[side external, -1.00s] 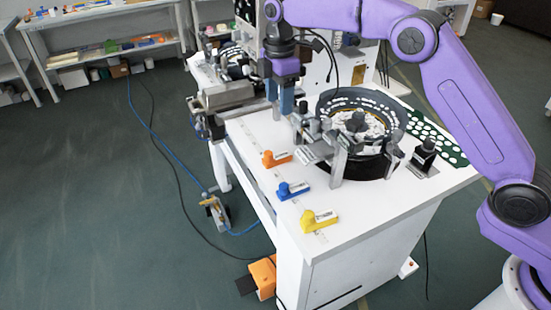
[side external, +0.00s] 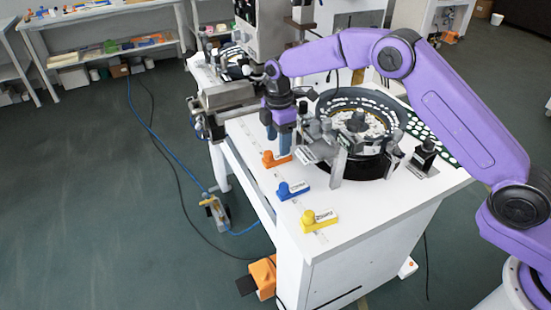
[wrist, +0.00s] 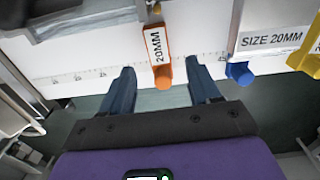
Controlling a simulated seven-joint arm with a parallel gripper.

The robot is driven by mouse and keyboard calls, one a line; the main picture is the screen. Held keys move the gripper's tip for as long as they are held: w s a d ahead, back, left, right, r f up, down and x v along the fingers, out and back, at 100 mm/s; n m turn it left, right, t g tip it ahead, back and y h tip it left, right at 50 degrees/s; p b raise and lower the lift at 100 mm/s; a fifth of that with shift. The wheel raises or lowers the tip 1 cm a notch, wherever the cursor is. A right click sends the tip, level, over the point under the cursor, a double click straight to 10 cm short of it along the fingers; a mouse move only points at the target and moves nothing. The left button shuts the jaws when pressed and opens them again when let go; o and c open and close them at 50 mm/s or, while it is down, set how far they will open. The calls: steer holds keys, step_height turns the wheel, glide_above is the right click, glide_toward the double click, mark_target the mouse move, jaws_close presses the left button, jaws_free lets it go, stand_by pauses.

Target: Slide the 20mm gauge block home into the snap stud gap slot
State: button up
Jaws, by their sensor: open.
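An orange block (side external: 271,160) lies on the white table's left part in the side view. In the wrist view the orange block (wrist: 164,72) has a rounded end and a white "20MM" label. My gripper (side external: 279,145) is low, just behind the orange block. In the wrist view my gripper (wrist: 162,76) is open, with a blue finger on each side of the block's rounded end and gaps showing. I cannot tell whether the fingertips are at its height. I cannot make out the snap stud gap slot for certain.
A blue block (side external: 292,190) and a yellow block (side external: 318,220) lie nearer along the same table edge. A round bowl feeder (side external: 358,105) and metal fixtures (side external: 322,148) stand close on the right. A grey machine part (side external: 225,96) is behind.

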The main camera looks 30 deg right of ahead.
mark_target(277, 156)
step_height(277, 156, down, 5)
steer(key=shift+a, duration=0.1)
stand_by(0.3)
steer(key=c, duration=1.1)
